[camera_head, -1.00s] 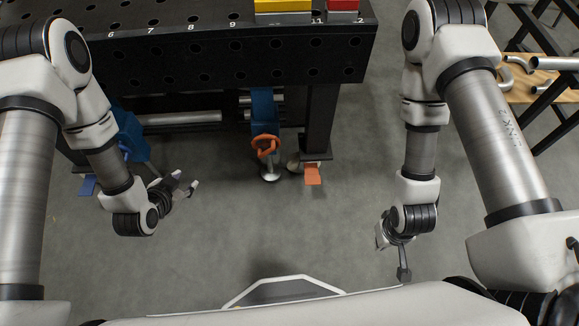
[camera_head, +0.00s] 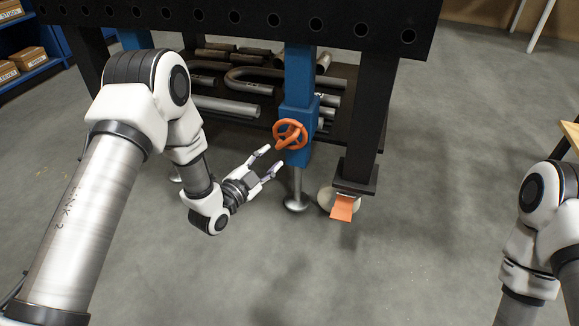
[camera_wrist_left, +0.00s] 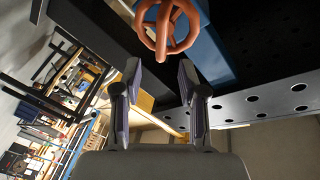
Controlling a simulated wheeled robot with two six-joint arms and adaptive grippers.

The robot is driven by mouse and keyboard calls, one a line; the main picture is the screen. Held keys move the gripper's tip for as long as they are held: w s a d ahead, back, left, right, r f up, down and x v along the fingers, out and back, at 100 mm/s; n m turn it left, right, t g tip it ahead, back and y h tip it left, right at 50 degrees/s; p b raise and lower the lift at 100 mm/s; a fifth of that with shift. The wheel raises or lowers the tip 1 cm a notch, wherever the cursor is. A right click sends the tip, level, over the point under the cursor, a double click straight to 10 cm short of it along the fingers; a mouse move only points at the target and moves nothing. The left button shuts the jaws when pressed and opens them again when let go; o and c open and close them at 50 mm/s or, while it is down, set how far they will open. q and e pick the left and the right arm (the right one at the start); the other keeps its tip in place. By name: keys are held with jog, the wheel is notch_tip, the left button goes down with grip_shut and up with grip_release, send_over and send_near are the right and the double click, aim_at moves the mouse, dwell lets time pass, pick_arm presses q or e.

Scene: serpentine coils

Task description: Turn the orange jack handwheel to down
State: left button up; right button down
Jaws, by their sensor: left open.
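The orange jack handwheel (camera_head: 290,134) is mounted on the front of a blue jack post (camera_head: 299,85) under the black table. A metal screw foot (camera_head: 296,190) reaches from the post to the floor. My left gripper (camera_head: 273,158) is open, with its fingertips just left of and slightly below the handwheel. In the left wrist view the handwheel (camera_wrist_left: 167,24) shows at the top, beyond the gap between the spread fingers (camera_wrist_left: 160,72). Nothing is between the fingers. I cannot tell if a fingertip touches the rim. My right gripper is out of frame.
The black perforated tabletop (camera_head: 240,18) overhangs the jack. A dark table leg (camera_head: 368,120) with an orange caster pedal (camera_head: 343,207) stands to the right. Metal pipes (camera_head: 225,106) lie on a shelf behind. The grey floor in front is clear.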

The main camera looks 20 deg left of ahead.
aim_at(286, 143)
pick_arm(q)
jog(key=b+x, duration=0.3)
jog(key=x, duration=0.4)
jog(key=shift+w+d+r, duration=0.1)
jog(key=shift+w+r, duration=0.05)
jog(key=shift+w, duration=0.1)
grip_shut()
